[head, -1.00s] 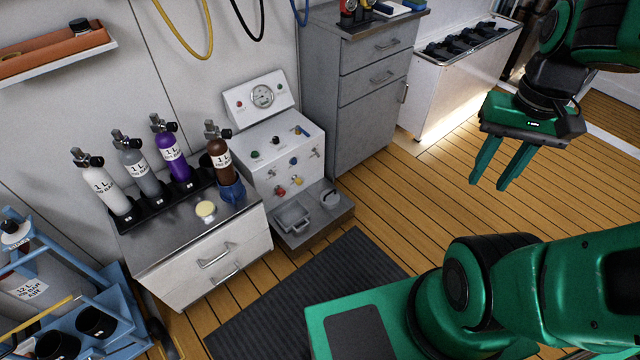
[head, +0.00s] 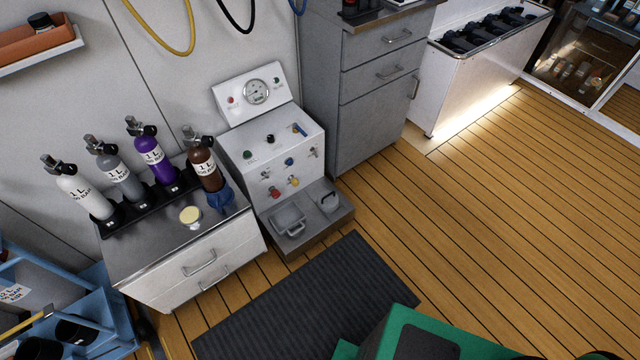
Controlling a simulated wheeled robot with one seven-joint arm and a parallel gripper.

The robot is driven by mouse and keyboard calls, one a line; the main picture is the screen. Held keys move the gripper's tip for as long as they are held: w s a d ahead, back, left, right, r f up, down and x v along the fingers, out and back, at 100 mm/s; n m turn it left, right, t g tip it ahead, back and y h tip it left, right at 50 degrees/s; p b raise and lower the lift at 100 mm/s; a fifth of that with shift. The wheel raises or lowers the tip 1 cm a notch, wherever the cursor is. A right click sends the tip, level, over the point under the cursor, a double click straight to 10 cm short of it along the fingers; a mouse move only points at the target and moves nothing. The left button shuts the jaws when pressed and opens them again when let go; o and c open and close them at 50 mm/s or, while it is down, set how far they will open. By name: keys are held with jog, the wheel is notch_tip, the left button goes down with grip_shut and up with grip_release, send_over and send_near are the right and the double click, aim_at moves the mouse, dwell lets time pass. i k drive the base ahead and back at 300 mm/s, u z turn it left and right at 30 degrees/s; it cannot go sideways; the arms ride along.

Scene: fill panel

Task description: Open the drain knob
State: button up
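The fill panel (head: 268,150) is a white console with a round gauge (head: 257,91) on its raised back. Its sloped top carries a green knob (head: 247,154), a black knob (head: 270,139) and a blue lever (head: 299,129). Its front face carries a blue knob (head: 289,161), a red knob (head: 274,191) and a yellow knob (head: 294,182), with small metal fittings. The labels are too small to read, so I cannot tell which is the drain knob or how it is turned. My gripper is out of view.
A drawer cabinet (head: 205,262) with several small cylinders stands left of the panel, a tall grey cabinet (head: 372,110) right. A dark mat (head: 310,300) lies in front; the wooden floor (head: 480,220) is clear to the right.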

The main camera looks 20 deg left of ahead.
aim_at(275, 194)
jog(key=z, duration=0.85)
jog(key=k, duration=1.15)
jog(key=u, duration=2.25)
jog(key=i, duration=1)
jog(key=z, duration=0.05)
